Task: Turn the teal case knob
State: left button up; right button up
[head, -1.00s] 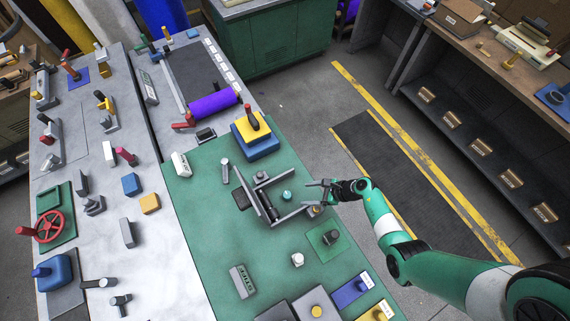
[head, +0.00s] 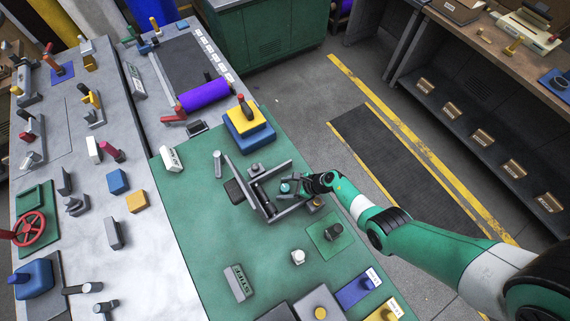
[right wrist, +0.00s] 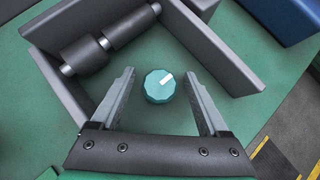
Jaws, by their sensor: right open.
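The teal case knob (right wrist: 159,86) is a small ribbed disc with a white pointer mark. In the right wrist view the mark points to the upper right. The knob stands inside a grey open frame (right wrist: 213,45) on the green mat. It also shows in the head view (head: 286,187), beside my right gripper. My right gripper (right wrist: 161,79) is open, with one finger on each side of the knob and a gap to each. The left gripper does not show in either view.
The grey frame walls (head: 275,207) stand close around the gripper, with a dark roller (right wrist: 85,55) inside. A blue box with a yellow top (head: 248,118) stands behind. A dark knob on a green plate (head: 334,232) and a white knob (head: 298,257) are nearby.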

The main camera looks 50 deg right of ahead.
grip_shut()
dwell(0.4)
jog(key=m+h+p, duration=0.2)
jog(key=m, duration=0.1)
jog(key=shift+s+a+r+t+p, duration=0.1)
jog(key=shift+r+t+p, duration=0.05)
jog(key=shift+t+p, duration=0.25)
jog(key=shift+m+h+p, duration=0.5)
jog(key=shift+m+h, duration=0.6)
jog(key=shift+m, duration=0.1)
jog(key=shift+m+h, duration=0.4)
jog(key=shift+m, duration=0.2)
jog(key=shift+f+m, duration=0.2)
jog(key=shift+m, duration=0.1)
